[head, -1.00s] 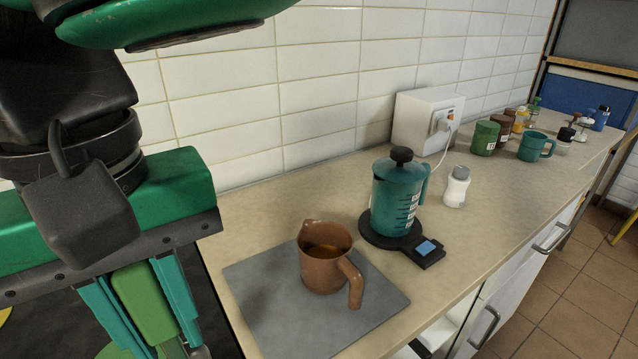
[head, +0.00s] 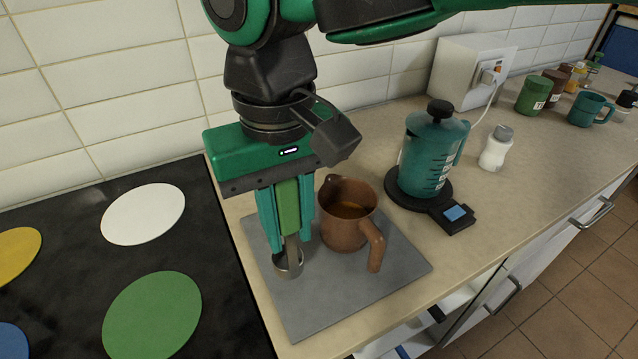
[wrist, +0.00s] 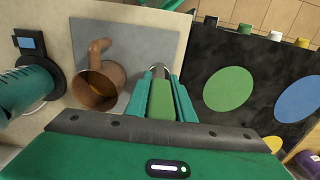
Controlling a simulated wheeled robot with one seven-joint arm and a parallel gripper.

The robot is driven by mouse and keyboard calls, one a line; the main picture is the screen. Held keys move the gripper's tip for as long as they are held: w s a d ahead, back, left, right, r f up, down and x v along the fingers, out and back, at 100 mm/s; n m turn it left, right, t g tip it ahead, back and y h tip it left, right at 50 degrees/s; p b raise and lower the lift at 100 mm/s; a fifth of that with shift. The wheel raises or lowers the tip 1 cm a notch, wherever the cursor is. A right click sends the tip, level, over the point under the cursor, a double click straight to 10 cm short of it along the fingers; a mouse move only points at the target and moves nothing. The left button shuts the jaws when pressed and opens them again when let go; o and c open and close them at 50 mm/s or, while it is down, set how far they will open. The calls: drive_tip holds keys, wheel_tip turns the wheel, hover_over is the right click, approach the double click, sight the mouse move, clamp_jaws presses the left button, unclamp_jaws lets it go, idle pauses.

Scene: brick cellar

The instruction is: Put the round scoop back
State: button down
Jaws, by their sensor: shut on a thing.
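My gripper (head: 289,247) points down over the left part of the grey mat (head: 330,305). Its teal fingers are shut on the green handle of the round scoop (head: 288,264). The scoop's round metal cup hangs lowest, just left of the brown jug (head: 347,238); I cannot tell if it touches the mat. In the wrist view the green handle (wrist: 161,100) lies between the fingers, with the metal cup (wrist: 158,72) partly hidden beyond it. The jug holds brown liquid, and its handle faces front right.
A teal press (head: 432,155) stands on a black scale (head: 455,213) right of the mat. A white bottle (head: 496,148) and a white socket box (head: 465,72) are behind. A black surface with coloured discs (head: 152,315) lies left. The mat's front is clear.

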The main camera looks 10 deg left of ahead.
sight(294, 266)
drive_tip(key=shift+w+f, duration=0.1)
drive_tip(key=shift+f, duration=2)
drive_tip(key=c, duration=1.5)
unclamp_jaws()
drive_tip(key=shift+f, duration=0.1)
drive_tip(key=shift+c, duration=0.2)
wheel_tip(294, 266, up, 12)
drive_tip(key=shift+d+r, duration=0.1)
drive_tip(key=shift+r, duration=0.05)
